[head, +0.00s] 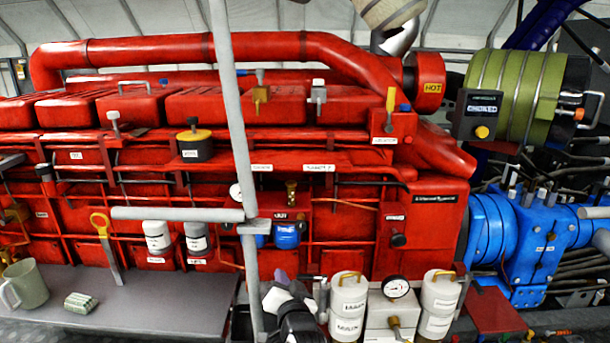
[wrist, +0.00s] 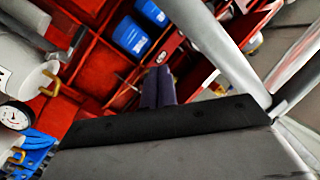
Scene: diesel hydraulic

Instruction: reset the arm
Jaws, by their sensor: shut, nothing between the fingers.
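My gripper (wrist: 157,86) shows in the wrist view as two dark, narrow fingers close together beyond the black edge of its body. It is shut and holds nothing. In the head view, my arm's black and white end (head: 294,312) is at the bottom centre, low in front of the red engine (head: 340,220). It is just right of a grey upright post (head: 232,120) and left of a white canister. The fingertips cannot be made out clearly there.
A grey rail (head: 178,214) crosses to the post. White canisters (head: 348,305) and a gauge (head: 396,287) stand close on the right.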

